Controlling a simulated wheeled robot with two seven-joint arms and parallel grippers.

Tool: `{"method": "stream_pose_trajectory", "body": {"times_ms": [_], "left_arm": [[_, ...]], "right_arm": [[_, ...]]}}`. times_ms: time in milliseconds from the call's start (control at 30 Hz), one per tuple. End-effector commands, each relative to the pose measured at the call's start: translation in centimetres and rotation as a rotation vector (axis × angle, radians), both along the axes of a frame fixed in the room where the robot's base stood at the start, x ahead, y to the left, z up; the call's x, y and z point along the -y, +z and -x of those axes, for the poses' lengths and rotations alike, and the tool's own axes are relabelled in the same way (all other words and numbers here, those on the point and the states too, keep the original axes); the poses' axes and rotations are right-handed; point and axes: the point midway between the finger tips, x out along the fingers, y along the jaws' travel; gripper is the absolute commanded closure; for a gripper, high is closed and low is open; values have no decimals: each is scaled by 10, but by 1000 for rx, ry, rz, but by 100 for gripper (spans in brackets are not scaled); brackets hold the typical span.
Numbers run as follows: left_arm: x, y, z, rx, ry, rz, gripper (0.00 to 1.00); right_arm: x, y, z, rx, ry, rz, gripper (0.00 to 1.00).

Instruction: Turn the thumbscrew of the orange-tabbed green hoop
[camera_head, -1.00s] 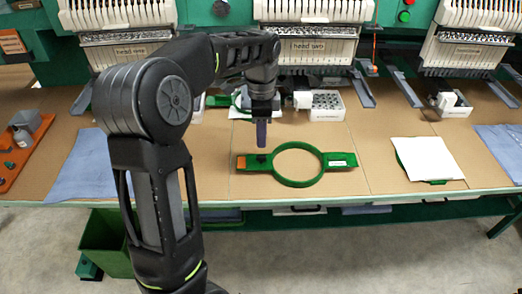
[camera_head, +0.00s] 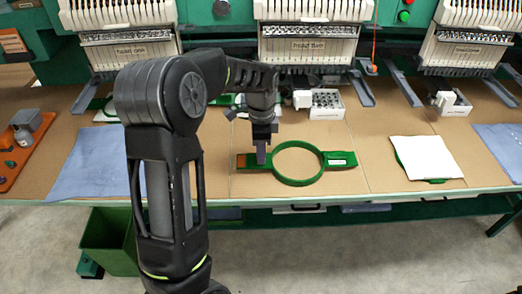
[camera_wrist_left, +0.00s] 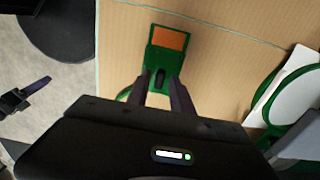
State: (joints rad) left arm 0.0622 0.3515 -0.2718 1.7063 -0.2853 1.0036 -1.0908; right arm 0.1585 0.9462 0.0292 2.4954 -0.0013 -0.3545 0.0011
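The green hoop (camera_head: 299,180) lies flat on the brown table near its front edge, with its orange tab (camera_head: 241,161) on the left. In the left wrist view the orange tab (camera_wrist_left: 170,38) is at the top of the green bracket (camera_wrist_left: 155,58), and the dark thumbscrew (camera_wrist_left: 160,77) sits below it. My left gripper (camera_head: 261,158) points down over the bracket. In the wrist view its two fingers (camera_wrist_left: 159,86) are apart, one on each side of the thumbscrew; contact cannot be told. My right gripper (camera_wrist_left: 28,94) seems to show at the wrist view's left edge, its opening unclear.
A white cloth-covered hoop (camera_head: 428,158) lies to the right. Blue cloths (camera_head: 88,168) lie at both sides. A white parts box (camera_head: 326,104) and embroidery heads (camera_head: 310,45) stand behind. The table between the hoops is clear.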

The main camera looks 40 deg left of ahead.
Motion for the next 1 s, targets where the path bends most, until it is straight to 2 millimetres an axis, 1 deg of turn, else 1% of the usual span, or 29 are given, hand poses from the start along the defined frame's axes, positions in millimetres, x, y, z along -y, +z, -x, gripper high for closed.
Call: {"method": "stream_pose_trajectory", "body": {"times_ms": [33,67,300,800,1000], "left_arm": [[0,0,0,0,0,0,78],[0,0,0,0,0,0,80],[0,0,0,0,0,0,100],[0,1,0,0,2,0,100],[0,1,0,0,31,0,100]], "right_arm": [[0,0,0,0,0,0,64],[0,0,0,0,0,0,64],[0,0,0,0,0,0,64],[0,0,0,0,0,0,64],[0,0,0,0,0,0,64]]}}
